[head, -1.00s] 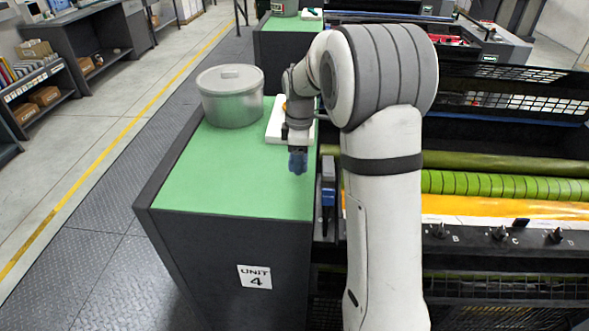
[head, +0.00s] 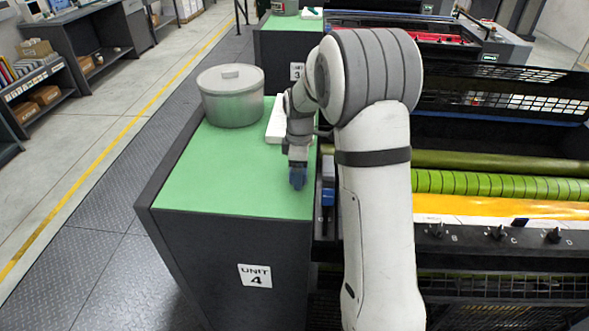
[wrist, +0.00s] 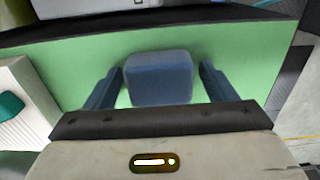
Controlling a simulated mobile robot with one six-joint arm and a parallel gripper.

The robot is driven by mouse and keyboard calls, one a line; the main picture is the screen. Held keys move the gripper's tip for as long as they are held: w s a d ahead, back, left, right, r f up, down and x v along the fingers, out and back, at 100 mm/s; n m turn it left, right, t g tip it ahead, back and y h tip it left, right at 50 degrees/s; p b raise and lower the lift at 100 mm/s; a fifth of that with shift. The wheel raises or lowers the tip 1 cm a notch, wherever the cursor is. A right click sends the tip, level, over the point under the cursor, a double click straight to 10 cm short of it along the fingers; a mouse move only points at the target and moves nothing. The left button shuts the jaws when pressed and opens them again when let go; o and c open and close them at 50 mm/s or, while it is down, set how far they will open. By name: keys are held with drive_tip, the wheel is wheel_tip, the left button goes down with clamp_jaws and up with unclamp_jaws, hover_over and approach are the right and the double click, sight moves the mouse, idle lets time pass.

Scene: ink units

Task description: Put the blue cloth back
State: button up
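The blue cloth (wrist: 159,78) shows in the wrist view as a rounded, folded pad between the two dark blue fingers of my gripper (wrist: 161,68). The fingers stand on either side of it, and its edges come close to the fingertips. In the head view my gripper (head: 298,180) hangs pointing down over the right side of the green counter top (head: 215,175), near its edge with the machine. Blue shows at its lower end there, where cloth and fingers cannot be told apart. The height above the counter is hard to judge.
A grey lidded pot (head: 231,96) stands at the counter's back left. A white tray (head: 276,122) lies behind my gripper; a teal item (wrist: 10,106) sits on it. A dark holder with a blue part (head: 328,188) stands at the machine's edge. The counter's front left is clear.

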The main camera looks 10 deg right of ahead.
wheel_tip(320, 180, up, 12)
drive_tip(key=b, duration=0.1)
drive_tip(key=s+r+m+t, duration=0.1)
drive_tip(key=s+r+m, duration=0.1)
drive_tip(key=s+m, duration=0.35)
drive_tip(key=s+r+m+t, duration=0.1)
drive_tip(key=s+r+m, duration=0.1)
drive_tip(key=s, duration=0.7)
drive_tip(key=s+f+m, duration=0.2)
drive_tip(key=s+m, duration=0.1)
drive_tip(key=s, duration=0.4)
drive_tip(key=s+a+f+m+t, duration=0.1)
drive_tip(key=s+f+m, duration=0.1)
drive_tip(key=s+m, duration=0.2)
drive_tip(key=s, duration=0.3)
drive_tip(key=shift+s+a+f, duration=0.15)
drive_tip(key=shift+s+f, duration=0.05)
drive_tip(key=shift+f, duration=0.1)
